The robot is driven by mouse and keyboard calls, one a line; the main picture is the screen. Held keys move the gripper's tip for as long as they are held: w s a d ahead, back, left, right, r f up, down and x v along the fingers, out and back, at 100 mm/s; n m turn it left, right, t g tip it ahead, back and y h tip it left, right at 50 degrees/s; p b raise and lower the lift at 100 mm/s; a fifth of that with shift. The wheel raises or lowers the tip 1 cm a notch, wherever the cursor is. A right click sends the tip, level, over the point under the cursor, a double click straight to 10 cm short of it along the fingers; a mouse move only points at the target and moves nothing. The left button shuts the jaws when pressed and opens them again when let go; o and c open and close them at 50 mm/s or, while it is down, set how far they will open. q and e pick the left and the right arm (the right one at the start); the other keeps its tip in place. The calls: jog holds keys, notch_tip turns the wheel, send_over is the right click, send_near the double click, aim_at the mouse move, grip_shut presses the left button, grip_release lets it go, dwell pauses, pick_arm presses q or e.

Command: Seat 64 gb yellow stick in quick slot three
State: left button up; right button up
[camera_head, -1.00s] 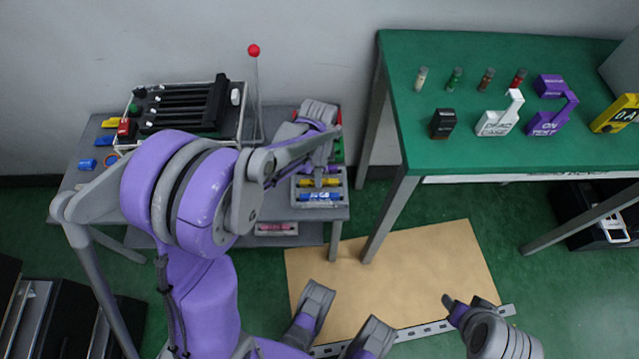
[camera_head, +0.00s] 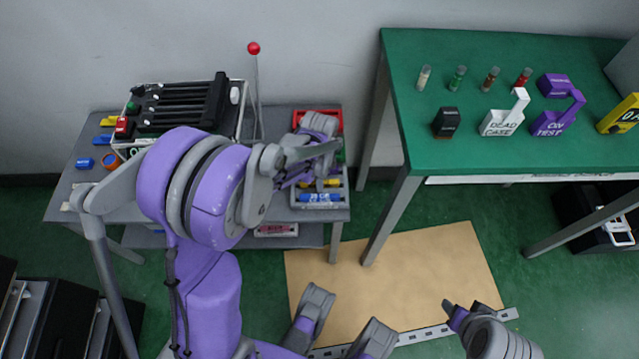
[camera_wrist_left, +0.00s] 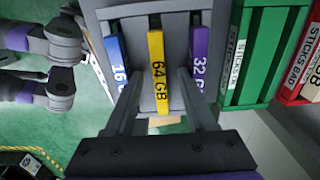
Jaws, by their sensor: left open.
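The yellow 64 GB stick (camera_wrist_left: 158,70) stands in a grey holder (camera_wrist_left: 135,12) in the left wrist view, between a blue 16 GB stick (camera_wrist_left: 117,62) and a purple 32 GB stick (camera_wrist_left: 198,60). My left gripper (camera_wrist_left: 157,85) is open, with one finger to each side of the yellow stick; whether they touch it cannot be told. In the head view the yellow stick (camera_head: 331,183) shows partly below my left gripper (camera_head: 312,178), with the blue stick (camera_head: 319,198) nearer. No slot labelled three can be made out.
A green box (camera_wrist_left: 262,50) and a red box (camera_wrist_left: 308,75) stand beside the holder. On the grey table are a black barred fixture (camera_head: 185,105) and a red-knobbed lever (camera_head: 254,50). A green table (camera_head: 400,120) with vials and small cases stands right.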

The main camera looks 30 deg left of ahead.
pick_arm(q)
grip_shut()
dwell(0.5)
